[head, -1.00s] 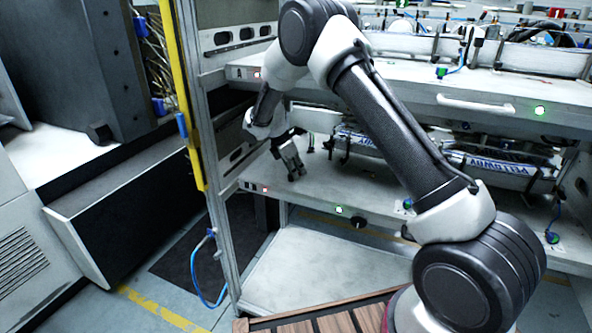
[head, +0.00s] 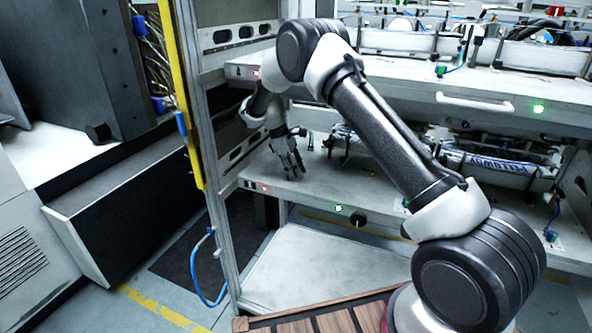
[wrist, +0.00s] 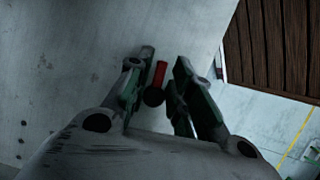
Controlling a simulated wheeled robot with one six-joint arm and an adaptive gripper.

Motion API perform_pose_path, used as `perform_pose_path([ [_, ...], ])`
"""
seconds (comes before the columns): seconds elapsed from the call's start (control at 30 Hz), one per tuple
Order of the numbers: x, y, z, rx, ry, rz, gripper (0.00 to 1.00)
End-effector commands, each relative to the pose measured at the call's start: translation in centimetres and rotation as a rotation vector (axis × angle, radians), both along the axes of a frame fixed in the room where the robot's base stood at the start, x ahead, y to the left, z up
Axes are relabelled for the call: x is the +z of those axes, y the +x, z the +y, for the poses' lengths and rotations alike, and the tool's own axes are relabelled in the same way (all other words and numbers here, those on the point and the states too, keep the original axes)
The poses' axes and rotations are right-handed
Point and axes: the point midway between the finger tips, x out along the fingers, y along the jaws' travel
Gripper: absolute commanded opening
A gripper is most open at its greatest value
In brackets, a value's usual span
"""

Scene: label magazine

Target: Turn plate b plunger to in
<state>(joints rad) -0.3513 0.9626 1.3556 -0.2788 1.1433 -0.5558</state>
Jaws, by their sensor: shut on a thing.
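In the wrist view a small plunger shows between my fingers, with a red stem (wrist: 160,74) and a round black knob (wrist: 153,97). My gripper (wrist: 165,66) is shut on it, with a finger on either side. In the head view my gripper (head: 290,171) points down at the front left of the lower shelf (head: 330,190). The plunger cannot be made out there, as the fingers hide it. No plate lettering is readable, so I cannot tell which plate it belongs to.
A metal post (head: 207,190) and yellow strip (head: 183,100) stand to the left. A black knob (head: 357,220) and green light (head: 339,208) sit on the lower shelf's front edge.

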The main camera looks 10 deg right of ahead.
Motion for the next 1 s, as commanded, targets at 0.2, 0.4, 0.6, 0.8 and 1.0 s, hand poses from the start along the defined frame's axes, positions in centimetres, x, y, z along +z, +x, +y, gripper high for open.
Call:
perform_pose_path([
  [0.2, 0.03, -0.02, 0.15, -0.092, 0.001, -0.004, 0.00],
  [0.4, 0.03, -0.08, 0.21, -0.130, 0.002, -0.004, 0.00],
  [0.6, 0.04, -0.09, 0.23, -0.137, 0.002, -0.004, 0.00],
  [0.8, 0.06, -0.08, 0.23, -0.137, 0.003, -0.005, 0.00],
  [1.0, 0.04, -0.10, 0.20, -0.136, 0.001, -0.004, 0.32],
])
